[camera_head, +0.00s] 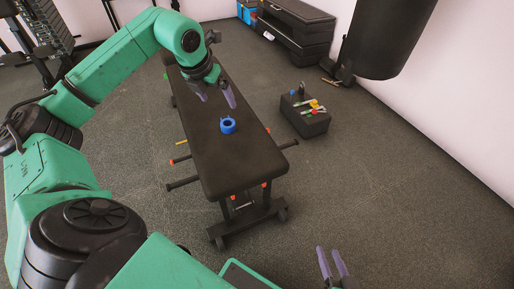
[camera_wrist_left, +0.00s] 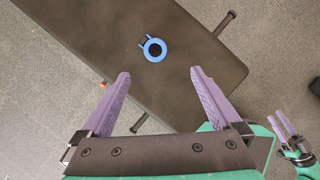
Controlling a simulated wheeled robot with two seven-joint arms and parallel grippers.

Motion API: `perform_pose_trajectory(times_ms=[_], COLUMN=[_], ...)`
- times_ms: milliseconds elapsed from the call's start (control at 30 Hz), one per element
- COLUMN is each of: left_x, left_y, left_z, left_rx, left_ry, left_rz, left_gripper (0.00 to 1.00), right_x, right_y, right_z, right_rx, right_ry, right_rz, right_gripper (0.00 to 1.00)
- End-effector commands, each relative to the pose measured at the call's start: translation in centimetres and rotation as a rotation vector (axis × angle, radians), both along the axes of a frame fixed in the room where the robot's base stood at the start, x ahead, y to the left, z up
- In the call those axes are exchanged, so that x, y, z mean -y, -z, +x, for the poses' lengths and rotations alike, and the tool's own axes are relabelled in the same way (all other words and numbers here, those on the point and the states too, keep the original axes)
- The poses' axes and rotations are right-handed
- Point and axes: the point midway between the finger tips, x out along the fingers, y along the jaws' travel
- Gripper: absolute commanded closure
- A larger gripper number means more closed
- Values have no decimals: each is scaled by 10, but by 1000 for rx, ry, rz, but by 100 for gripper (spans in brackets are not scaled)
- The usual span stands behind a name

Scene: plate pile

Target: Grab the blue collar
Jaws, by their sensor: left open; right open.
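The blue collar (camera_head: 228,125) is a small ring lying on the black bench top (camera_head: 236,165). It also shows in the left wrist view (camera_wrist_left: 153,49), with two short prongs at its upper left. My left gripper (camera_head: 215,95) is open and empty above the bench, farther back than the collar. In the left wrist view its purple fingers (camera_wrist_left: 159,73) are spread wide, and the collar appears beyond the fingertips, between their lines. My right gripper (camera_head: 331,250) is open and empty at the bottom of the head view, low and to the right of the bench.
Handles stick out from both sides of the bench. A dark box (camera_head: 307,122) with several small coloured items stands on the floor to the right. A black punching bag (camera_head: 389,38) hangs at upper right. The bench top around the collar is clear.

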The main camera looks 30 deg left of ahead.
Motion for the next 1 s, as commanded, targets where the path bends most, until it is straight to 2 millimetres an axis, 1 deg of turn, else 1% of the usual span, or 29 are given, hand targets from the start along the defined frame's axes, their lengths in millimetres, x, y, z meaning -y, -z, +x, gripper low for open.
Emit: perform_pose_trajectory(times_ms=[33, 67, 133, 300, 400, 567, 700, 800, 1000], left_x=[-5, -7, -8, -11, -13, -15, -17, -19, -19], left_y=[5, 7, 17, 60, 78, 94, 122, 134, 133], left_z=[-2, -2, 3, 20, 28, 34, 42, 48, 49], left_rx=[-1, -4, -6, -6, -6, -4, -6, -4, -4], left_ry=[-9, -10, -12, -10, -10, -9, -8, -8, -8], left_rz=[27, 32, 31, 26, 26, 26, 25, 25, 27], left_gripper=[2, 2, 2, 2, 2, 2, 2, 2, 2], right_x=[-1, -2, -2, -2, -3, -3, -3, -2, -2], right_y=[2, 2, 5, 24, 31, 40, 60, 64, 61], right_z=[1, 1, 1, 1, 1, 1, 1, 1, 1], right_rx=[8, 11, 15, 33, 43, 51, 70, 80, 82], right_ry=[0, 1, 4, 17, 24, 30, 46, 53, 54], right_rz=[8, 10, 14, 31, 38, 44, 58, 64, 66], right_gripper=[50, 50, 50, 50, 50, 50, 50, 50, 50])
